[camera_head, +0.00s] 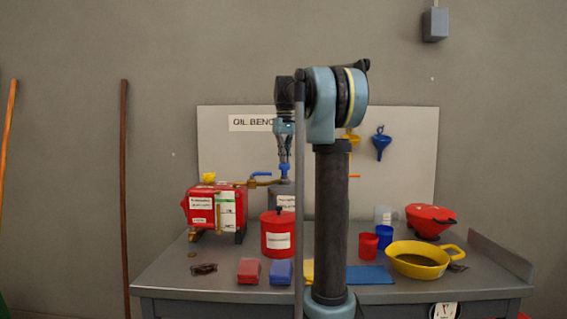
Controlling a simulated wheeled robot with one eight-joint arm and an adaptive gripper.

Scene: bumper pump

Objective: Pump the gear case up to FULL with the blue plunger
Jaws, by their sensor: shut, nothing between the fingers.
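The red gear case (200,208) stands at the left of the bench, with a yellow cap, white labels and an upright gauge strip on its front. I cannot read the level. A grey pump can (284,202) stands to its right, partly hidden by a red can. The blue plunger (284,171) rises from the top of the grey can. My gripper (284,158) points down, shut and empty, right above the plunger. I cannot tell whether the fingertips touch it. A brass pipe with a blue lever (261,174) runs between pump and gear case.
A red can (278,236) stands in front of the pump. Red (249,271) and blue (280,272) blocks lie at the front. Cups, a yellow basin (417,262) and a red container (430,221) fill the right. My arm hides the bench's middle.

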